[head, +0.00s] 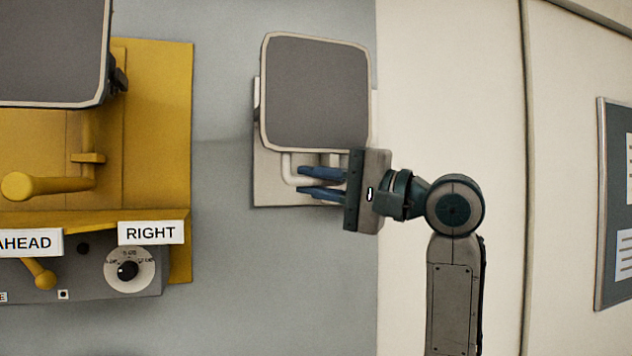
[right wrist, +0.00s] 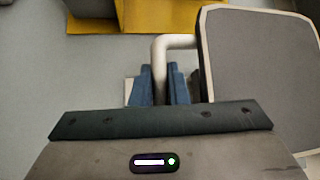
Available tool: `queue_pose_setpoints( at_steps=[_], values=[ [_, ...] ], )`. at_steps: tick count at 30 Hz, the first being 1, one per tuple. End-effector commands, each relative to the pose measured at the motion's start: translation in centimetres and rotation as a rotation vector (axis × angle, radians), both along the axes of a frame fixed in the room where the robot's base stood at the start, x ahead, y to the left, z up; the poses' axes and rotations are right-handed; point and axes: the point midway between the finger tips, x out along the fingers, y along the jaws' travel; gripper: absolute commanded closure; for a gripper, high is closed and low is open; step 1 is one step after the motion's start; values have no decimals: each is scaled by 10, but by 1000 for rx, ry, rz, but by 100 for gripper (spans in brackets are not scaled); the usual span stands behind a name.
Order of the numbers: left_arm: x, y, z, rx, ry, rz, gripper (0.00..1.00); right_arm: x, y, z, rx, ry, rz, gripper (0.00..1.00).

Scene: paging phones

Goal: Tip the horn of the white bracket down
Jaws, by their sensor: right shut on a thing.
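The white bracket's pale back plate (head: 267,185) is fixed to the grey wall panel. Its horn (head: 316,92) has a dark grey, rounded-square face with a pale rim, facing me above the plate's lower part. The horn also shows in the right wrist view (right wrist: 262,70). A bent white bar (head: 289,170) comes out below the horn. My right gripper (head: 300,181) reaches in from the right with its blue fingers shut on this bar. In the right wrist view the bar (right wrist: 160,60) passes between the fingers. The horn hides most of the bracket. My left gripper is not in view.
A yellow bracket (head: 150,130) with another dark-faced horn (head: 50,50) and a yellow handle (head: 45,185) is at left. Below it are AHEAD and RIGHT labels (head: 151,233) and a dial (head: 128,270). Bare wall separates the brackets. A notice board (head: 615,200) hangs far right.

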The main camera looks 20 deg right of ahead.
Motion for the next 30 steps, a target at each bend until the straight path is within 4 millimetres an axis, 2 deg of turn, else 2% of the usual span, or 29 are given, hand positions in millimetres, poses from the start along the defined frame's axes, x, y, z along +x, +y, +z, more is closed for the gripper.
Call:
queue_pose_setpoints(
  at_steps=[8, 16, 19, 30],
  values=[
    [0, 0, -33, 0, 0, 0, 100, 10, 1, -29, 5, -104, 1, 100],
    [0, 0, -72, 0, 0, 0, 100, 41, 2, -61, 13, -301, 1, 100],
    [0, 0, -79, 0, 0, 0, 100, 55, 2, -69, 16, -372, 1, 100],
    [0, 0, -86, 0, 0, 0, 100, 92, 3, -84, 14, -366, 0, 100]
  ],
)
